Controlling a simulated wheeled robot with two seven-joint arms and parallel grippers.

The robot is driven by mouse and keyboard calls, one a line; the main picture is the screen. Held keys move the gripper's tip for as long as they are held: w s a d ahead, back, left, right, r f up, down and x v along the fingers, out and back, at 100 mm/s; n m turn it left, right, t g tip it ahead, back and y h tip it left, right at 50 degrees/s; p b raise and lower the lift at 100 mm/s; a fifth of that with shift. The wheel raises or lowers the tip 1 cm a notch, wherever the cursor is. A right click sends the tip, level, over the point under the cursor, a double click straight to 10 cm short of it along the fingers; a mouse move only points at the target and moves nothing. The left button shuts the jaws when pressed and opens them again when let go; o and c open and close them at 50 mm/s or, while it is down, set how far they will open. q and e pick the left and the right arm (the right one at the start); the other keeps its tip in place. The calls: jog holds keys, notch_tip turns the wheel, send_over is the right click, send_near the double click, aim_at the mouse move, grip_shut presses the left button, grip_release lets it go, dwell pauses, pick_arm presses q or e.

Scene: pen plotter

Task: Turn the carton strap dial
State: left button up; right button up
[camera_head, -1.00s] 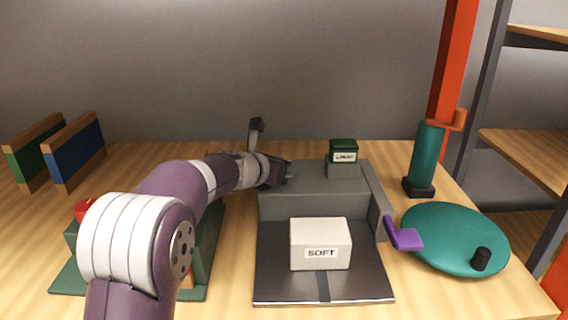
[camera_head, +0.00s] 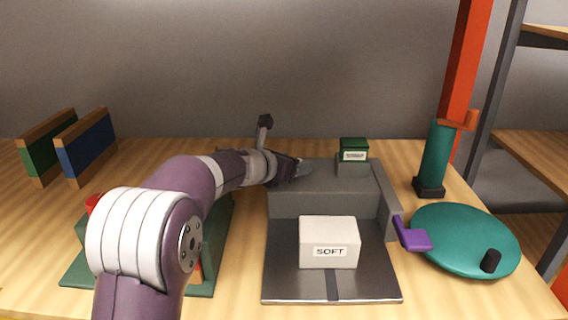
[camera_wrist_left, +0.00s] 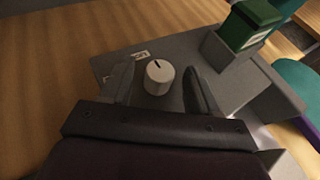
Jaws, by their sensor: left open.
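The strap dial (camera_wrist_left: 158,77) is a small white round knob with a dark pointer line on its top, on the grey machine's upper deck in the left wrist view. My left gripper (camera_wrist_left: 160,88) is open, with one finger on each side of the dial and gaps visible between. In the head view my left gripper (camera_head: 292,170) is over the left end of the grey strapping machine (camera_head: 325,204), and the dial is not clear there. A white carton (camera_head: 328,243) labelled SOFT sits on the machine's front plate. My right gripper is not in view.
A green-topped block (camera_head: 353,150) stands on the machine's deck; a purple lever (camera_head: 415,240) juts from its right side. A teal disc (camera_head: 465,238) with a black knob and a teal cylinder (camera_head: 435,155) stand right. Blue and green panels (camera_head: 86,146) stand at back left.

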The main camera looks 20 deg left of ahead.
pick_arm(q)
jog(key=p+v, duration=0.2)
jog(key=v, duration=1)
jog(key=shift+s, duration=0.2)
